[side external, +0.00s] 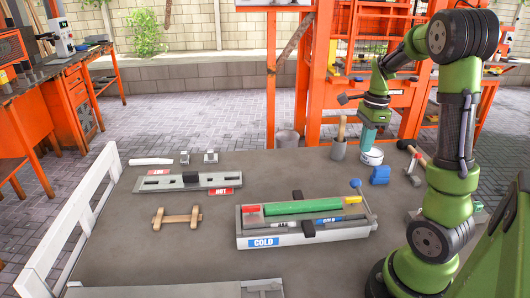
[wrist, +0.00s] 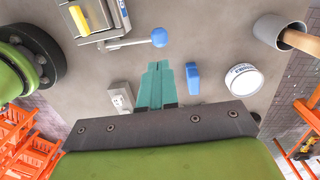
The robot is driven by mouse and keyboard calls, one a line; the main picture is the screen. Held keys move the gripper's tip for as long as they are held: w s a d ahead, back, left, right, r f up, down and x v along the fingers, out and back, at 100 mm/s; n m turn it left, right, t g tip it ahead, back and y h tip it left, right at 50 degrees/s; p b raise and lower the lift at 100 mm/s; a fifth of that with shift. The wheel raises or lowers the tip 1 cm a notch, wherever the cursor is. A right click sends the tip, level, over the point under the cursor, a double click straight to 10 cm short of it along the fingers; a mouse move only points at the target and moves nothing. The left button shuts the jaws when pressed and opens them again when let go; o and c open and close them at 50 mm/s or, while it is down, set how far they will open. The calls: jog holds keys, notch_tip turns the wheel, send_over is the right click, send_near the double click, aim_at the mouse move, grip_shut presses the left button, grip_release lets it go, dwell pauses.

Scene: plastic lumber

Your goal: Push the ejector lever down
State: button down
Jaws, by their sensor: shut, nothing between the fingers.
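The ejector lever shows as a blue ball (side external: 355,183) on a thin arm at the right end of the grey mold labelled COLD (side external: 303,238). In the wrist view the lever's ball (wrist: 159,37) is ahead of my fingertips, and its rod runs left to the mold (wrist: 105,15). A green bar (side external: 300,207) lies in the mold. My gripper (side external: 367,146) has teal fingers pressed together with nothing between them. In the wrist view my gripper (wrist: 159,66) points toward the ball and is apart from it.
A blue block (side external: 380,175), a white round tin (side external: 372,156) and a grey cup (side external: 339,150) with a wooden handle stand near my gripper. A second grey mold labelled HOT (side external: 190,184) and a wooden piece (side external: 176,218) lie further left. The table between is mostly clear.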

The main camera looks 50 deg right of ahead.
jog(key=f, duration=0.9)
jog(key=shift+a+f, duration=0.15)
jog(key=shift+a, duration=0.2)
jog(key=shift+w+f, duration=0.1)
jog(key=shift+w+d+f, duration=0.1)
jog(key=shift+d+f, duration=0.05)
jog(key=shift+f, duration=0.3)
jog(key=shift+w+d+f, duration=0.1)
jog(key=shift+d+f, duration=0.05)
jog(key=shift+f, duration=0.3)
jog(key=shift+r, duration=0.1)
